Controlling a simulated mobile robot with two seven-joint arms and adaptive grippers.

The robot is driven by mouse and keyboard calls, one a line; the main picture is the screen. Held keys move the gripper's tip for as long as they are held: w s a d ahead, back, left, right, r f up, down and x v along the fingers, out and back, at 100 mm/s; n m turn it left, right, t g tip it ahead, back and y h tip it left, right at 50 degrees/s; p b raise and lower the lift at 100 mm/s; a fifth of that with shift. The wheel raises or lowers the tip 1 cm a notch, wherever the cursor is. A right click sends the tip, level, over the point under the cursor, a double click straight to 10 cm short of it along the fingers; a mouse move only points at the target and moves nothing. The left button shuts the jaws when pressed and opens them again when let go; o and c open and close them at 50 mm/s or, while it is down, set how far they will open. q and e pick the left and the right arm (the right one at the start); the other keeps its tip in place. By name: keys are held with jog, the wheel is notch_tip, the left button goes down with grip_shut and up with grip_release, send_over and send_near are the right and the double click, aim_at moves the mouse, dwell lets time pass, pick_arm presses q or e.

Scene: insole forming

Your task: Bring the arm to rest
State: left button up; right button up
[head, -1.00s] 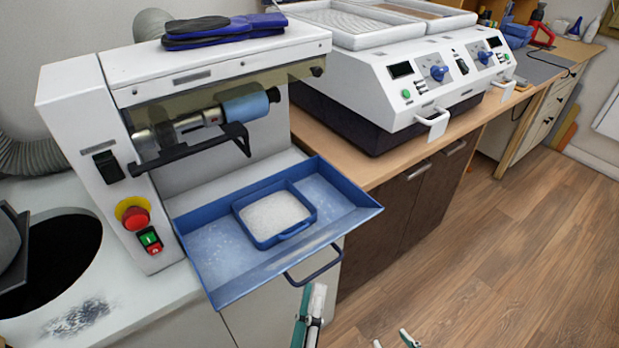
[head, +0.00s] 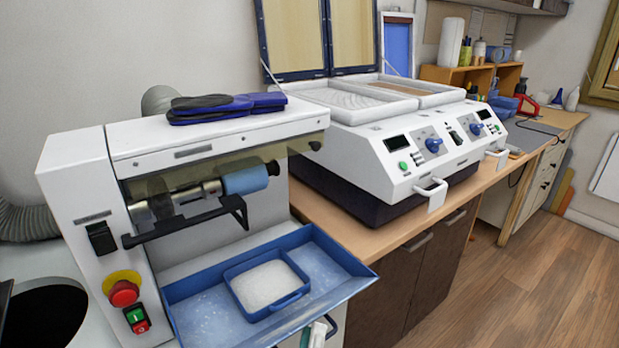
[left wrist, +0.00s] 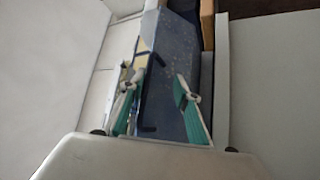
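My left gripper (left wrist: 159,82) is open and empty in the left wrist view, its two green-and-white fingers apart in front of a speckled blue surface. In the head view only a tip of the left gripper (head: 318,334) shows at the bottom edge, just in front of the blue drawer tray (head: 345,268). My right gripper is in neither view.
A white grinding machine (head: 78,190) stands over the tray, with blue-and-black insoles (head: 220,106) on top. A small blue tray of white grains (head: 266,284) sits inside. A white two-panel press (head: 410,165) stands to its right. Wooden floor (head: 500,290) is open at the lower right.

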pick_arm(q)
jog(key=s+a+f+m+g+h, duration=0.1)
jog(key=a+f+m+g, duration=0.4)
jog(key=f, duration=0.4)
jog(key=s+a+f+m+g+h, duration=0.1)
jog(key=s+a+f+m+g, duration=0.1)
jog(key=f+m, duration=0.55)
jog(key=s+a+f+m+g+y, duration=0.1)
jog(key=s+a+f+g+y, duration=0.1)
jog(key=a+f, duration=0.4)
jog(key=s+a+f+m+g+y, duration=0.1)
jog(key=s+a+f+g+y, duration=0.1)
jog(key=a+f, duration=0.4)
jog(key=shift+s+a+f, duration=0.4)
jog(key=shift+s+a, duration=0.4)
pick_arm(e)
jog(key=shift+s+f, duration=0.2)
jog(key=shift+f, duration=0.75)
pick_arm(q)
jog(key=shift+m, duration=0.25)
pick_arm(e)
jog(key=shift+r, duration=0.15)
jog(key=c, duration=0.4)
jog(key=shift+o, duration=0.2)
